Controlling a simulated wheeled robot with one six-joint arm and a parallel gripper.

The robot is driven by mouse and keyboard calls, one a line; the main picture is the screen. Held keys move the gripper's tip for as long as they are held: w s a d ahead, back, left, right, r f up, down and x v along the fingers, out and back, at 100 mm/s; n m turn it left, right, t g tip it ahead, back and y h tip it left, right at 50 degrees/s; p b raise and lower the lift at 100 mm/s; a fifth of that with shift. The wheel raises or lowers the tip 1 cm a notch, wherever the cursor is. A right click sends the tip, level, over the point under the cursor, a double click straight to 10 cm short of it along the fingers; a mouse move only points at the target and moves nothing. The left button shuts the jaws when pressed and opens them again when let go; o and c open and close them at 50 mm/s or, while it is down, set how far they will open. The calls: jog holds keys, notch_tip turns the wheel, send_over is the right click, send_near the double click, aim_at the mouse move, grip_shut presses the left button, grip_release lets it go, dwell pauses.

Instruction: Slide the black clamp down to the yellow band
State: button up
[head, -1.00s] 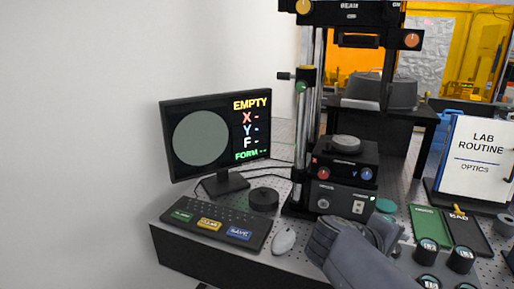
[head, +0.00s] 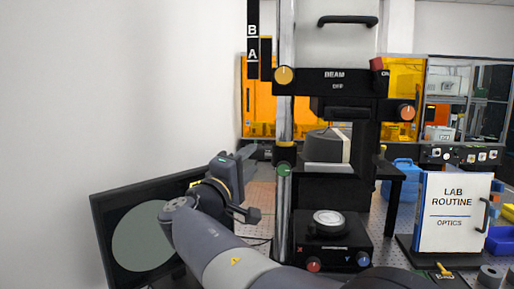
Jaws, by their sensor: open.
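The black clamp (head: 287,157) is a dark collar around the bright vertical post (head: 284,220), below the beam head. A green knob (head: 284,170) sits at its lower edge. A yellow band (head: 287,144) shows at the collar's upper edge; I cannot tell whether it is on the clamp or on the post. My gripper (head: 252,184) is open, left of the post and slightly below the clamp. One dark finger shows toward the lower right. The upper finger area overlaps dark parts beside the clamp, so contact cannot be told.
The beam head (head: 340,84), with orange knobs, hangs above the clamp. A stage (head: 330,240) with a round puck stands right of the post's foot. The monitor (head: 100,225) is behind my arm at left. A lab routine sign (head: 453,210) stands at right.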

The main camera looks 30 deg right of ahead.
aim_at(273, 154)
jog(key=p+x, duration=0.1)
jog(key=x, duration=0.4)
jog(key=shift+w+d+r, duration=0.1)
jog(key=shift+w+d, duration=0.05)
jog(key=shift+d, duration=0.15)
jog(key=shift+c, duration=0.3)
grip_shut()
